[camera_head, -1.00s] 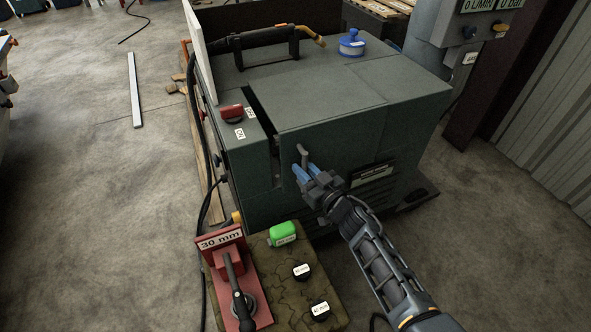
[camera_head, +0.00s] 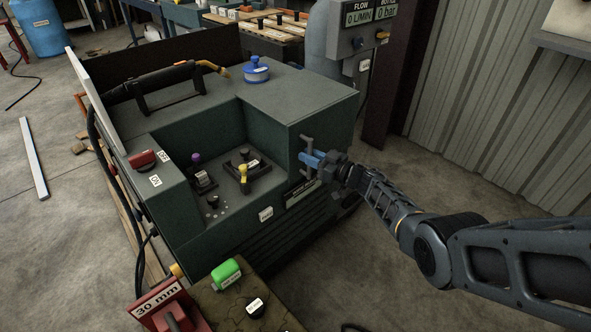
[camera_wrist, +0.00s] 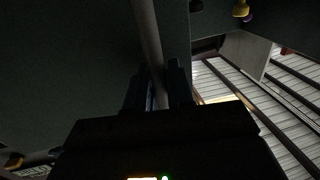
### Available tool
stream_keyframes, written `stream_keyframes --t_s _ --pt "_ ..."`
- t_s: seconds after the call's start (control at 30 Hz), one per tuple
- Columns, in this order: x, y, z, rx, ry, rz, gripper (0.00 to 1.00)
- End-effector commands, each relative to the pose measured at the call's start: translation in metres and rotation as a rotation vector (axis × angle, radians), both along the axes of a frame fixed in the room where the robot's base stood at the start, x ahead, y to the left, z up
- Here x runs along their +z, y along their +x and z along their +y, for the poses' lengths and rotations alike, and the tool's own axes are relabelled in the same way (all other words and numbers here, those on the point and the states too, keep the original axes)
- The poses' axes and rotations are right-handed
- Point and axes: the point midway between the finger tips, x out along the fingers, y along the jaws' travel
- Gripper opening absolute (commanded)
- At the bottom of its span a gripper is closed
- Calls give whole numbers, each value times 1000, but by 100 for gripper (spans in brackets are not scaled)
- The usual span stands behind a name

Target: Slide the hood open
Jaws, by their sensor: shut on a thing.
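The green machine's hood (camera_head: 322,108) stands slid to the right, and an open bay (camera_head: 225,150) shows to its left. In the bay are a yellow-topped control (camera_head: 243,172) and a purple-knobbed control (camera_head: 198,170). The hood's handle (camera_head: 306,142) is an upright grey bar on its front face, near its left edge. My gripper (camera_head: 312,159) has its blue fingers closed around the handle. In the wrist view the handle bar (camera_wrist: 148,40) runs up between the two fingers (camera_wrist: 157,88). The hood's far end is partly hidden.
A torch (camera_head: 165,78) and a blue-lidded cap (camera_head: 256,70) are on the machine's top, with a red switch (camera_head: 142,158) at left. A gauge post (camera_head: 350,60) stands behind the hood.

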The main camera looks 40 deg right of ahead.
Motion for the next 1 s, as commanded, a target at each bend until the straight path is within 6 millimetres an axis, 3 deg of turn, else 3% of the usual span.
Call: stream_keyframes --t_s 0.1,0.53,0.57,0.7,1.0 --pt "-1 0 -10 -2 0 0 0" --pt "0 0 -16 -9 0 2 0" --pt "1 0 -16 -10 0 2 24" --pt "1 0 -16 -8 -1 1 37" --pt "1 -3 -14 -4 0 1 39"
